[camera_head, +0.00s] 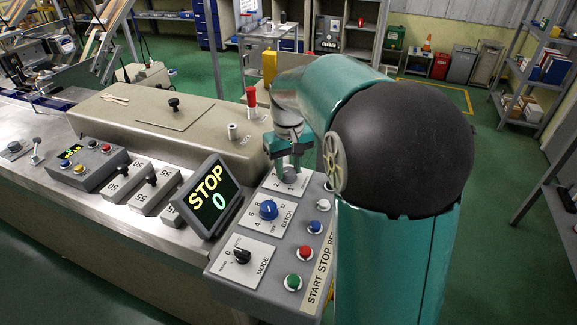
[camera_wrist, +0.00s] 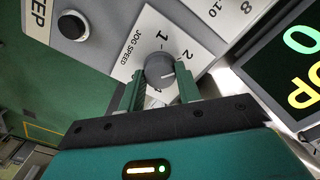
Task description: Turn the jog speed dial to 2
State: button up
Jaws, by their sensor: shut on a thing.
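The jog speed dial (camera_wrist: 158,66) is a dark grey round knob on a white plate (camera_wrist: 143,42) marked JOG SPEED, with 1 and 2 readable. A light pointer line shows on its right part; I cannot tell exactly which number it meets. My gripper (camera_wrist: 160,82) has its two green fingers on either side of the dial, shut on it. In the head view my gripper (camera_head: 289,168) reaches down onto the far end of the grey control panel (camera_head: 236,272) and hides most of the dial.
The blue batch dial (camera_head: 268,210) and black mode knob (camera_head: 242,256) sit nearer on the panel. Red (camera_head: 305,253) and green (camera_head: 293,282) buttons line its right side. A tilted screen (camera_head: 210,196) reading STOP 0 stands close on the left.

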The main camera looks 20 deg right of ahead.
aim_at(289, 170)
jog(key=shift+n, duration=0.5)
jog(key=shift+w, duration=0.1)
jog(key=o, duration=1)
jog(key=shift+c, duration=0.2)
jog(key=shift+r, duration=0.1)
notch_tip(289, 170, up, 14)
